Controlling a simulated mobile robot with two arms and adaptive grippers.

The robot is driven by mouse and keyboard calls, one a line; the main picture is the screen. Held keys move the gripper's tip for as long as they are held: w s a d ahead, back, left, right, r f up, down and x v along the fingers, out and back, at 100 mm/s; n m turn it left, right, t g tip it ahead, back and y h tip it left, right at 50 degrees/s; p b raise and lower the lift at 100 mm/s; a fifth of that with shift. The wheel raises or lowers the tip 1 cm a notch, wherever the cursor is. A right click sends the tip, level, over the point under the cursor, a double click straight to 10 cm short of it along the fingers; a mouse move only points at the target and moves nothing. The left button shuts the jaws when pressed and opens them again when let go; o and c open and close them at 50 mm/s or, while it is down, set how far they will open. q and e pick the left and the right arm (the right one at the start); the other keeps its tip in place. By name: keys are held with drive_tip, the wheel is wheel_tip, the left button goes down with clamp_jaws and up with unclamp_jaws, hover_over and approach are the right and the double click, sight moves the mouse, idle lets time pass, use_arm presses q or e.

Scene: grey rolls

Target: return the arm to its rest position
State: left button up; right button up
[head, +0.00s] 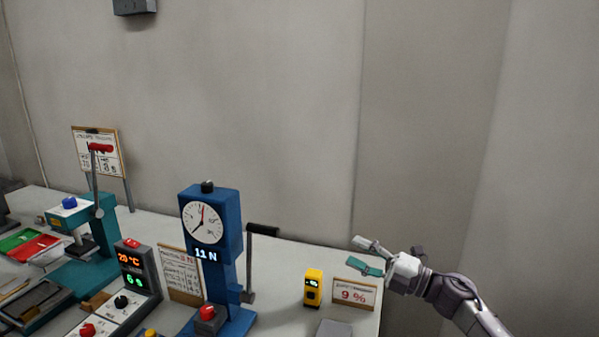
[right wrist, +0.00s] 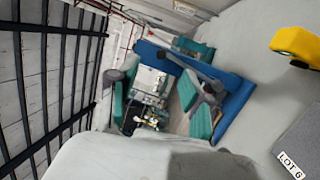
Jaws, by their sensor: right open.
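My right gripper (head: 357,254) is open and empty at the right of the head view. It is in the air by the table's right end, with its two teal-padded fingers apart. In the right wrist view, the fingers (right wrist: 165,103) are spread with nothing held between them. My right arm (head: 455,292) comes in from the lower right. My left gripper is not in view.
The table (head: 285,250) holds a blue force gauge (head: 228,270) reading 11 N, a yellow meter (head: 313,288), a 9 % sign (head: 354,295) and a teal press (head: 100,238). The wall (head: 270,100) stands behind. Space right of the table looks clear.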

drive_tip(key=s+d+f+m+t+h, duration=0.2)
drive_tip(key=s+d+f+m+h, duration=0.1)
drive_tip(key=s+f+m+h, duration=0.65)
drive_tip(key=s+d+f+m+t+h, duration=0.1)
drive_tip(key=s+d+f+m+h, duration=0.1)
drive_tip(key=s+f+m+h, duration=0.75)
drive_tip(key=s+d+f+m+g+y, duration=0.1)
drive_tip(key=s+f+m+g, duration=0.3)
drive_tip(key=s, duration=0.8)
drive_tip(key=s+d+f+m+g+y, duration=0.1)
drive_tip(key=s+d+f+m+g, duration=0.3)
drive_tip(key=s, duration=0.7)
wheel_tip(320, 180, down, 24)
drive_tip(key=a+m+g, duration=0.1)
drive_tip(key=a+g, duration=0.2)
drive_tip(key=s+d+f+g, duration=0.1)
drive_tip(key=s+d+f, duration=0.2)
drive_tip(key=s+f, duration=1.4)
drive_tip(key=shift+s+d, duration=0.2)
drive_tip(key=shift+s, duration=0.25)
